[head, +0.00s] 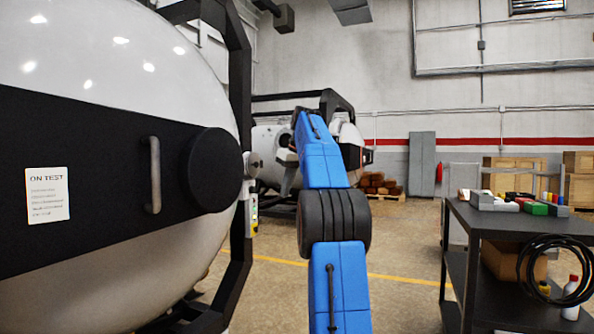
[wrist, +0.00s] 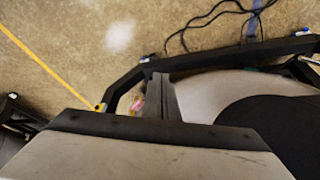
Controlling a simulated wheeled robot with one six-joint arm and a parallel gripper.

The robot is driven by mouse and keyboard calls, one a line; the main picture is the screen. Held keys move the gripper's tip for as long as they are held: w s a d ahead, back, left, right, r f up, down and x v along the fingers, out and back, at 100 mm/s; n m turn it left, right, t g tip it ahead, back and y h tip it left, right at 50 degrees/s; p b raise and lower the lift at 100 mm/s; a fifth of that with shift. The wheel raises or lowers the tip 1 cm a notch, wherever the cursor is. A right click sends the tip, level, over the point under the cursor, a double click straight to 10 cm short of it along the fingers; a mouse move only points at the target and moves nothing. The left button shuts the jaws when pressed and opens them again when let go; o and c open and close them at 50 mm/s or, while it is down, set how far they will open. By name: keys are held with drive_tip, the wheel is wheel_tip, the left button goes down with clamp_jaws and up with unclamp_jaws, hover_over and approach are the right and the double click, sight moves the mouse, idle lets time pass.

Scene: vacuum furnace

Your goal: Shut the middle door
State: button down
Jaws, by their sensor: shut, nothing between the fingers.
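A large white domed door (head: 110,70) with a black band fills the left of the head view. It has a grey bar handle (head: 153,175), an "ON TEST" label (head: 47,195) and a round black hub (head: 211,169). I cannot tell from here how far it stands open, nor be sure it is the middle door. My gripper (wrist: 162,82) shows in the wrist view as shut, empty fingers in front of a pale curved surface. A black disc (wrist: 275,125) lies right of it. In the head view my blue arm reaches forward, with its gripper end not clearly visible.
A black frame (head: 239,90) rises at the dome's right edge. Another white furnace (head: 268,143) stands behind my arm. A dark cart (head: 520,222) with tools and black cable is at the right. Open floor (head: 400,260) lies between. Loose cables (wrist: 215,20) lie on the floor.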

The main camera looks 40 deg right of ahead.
drive_tip(key=d+v, duration=0.1)
drive_tip(key=v, duration=0.6)
drive_tip(key=shift+d+r, duration=0.35)
drive_tip(key=shift+r, duration=0.05)
drive_tip(key=shift+w, duration=0.1)
drive_tip(key=s+a+f, duration=0.3)
drive_tip(key=a, duration=0.6)
drive_tip(key=s+a+f, duration=0.3)
drive_tip(key=a, duration=0.7)
drive_tip(key=s+a+f, duration=0.3)
drive_tip(key=a+f, duration=0.1)
drive_tip(key=a, duration=0.5)
drive_tip(key=s+a+f, duration=0.5)
drive_tip(key=s+f, duration=0.3)
drive_tip(key=f, duration=0.3)
drive_tip(key=s+a+f, duration=0.5)
drive_tip(key=s+f, duration=0.4)
drive_tip(key=f, duration=0.2)
drive_tip(key=s+a+f, duration=0.5)
drive_tip(key=s+f, duration=0.4)
drive_tip(key=f, duration=0.3)
drive_tip(key=shift+a, duration=0.4)
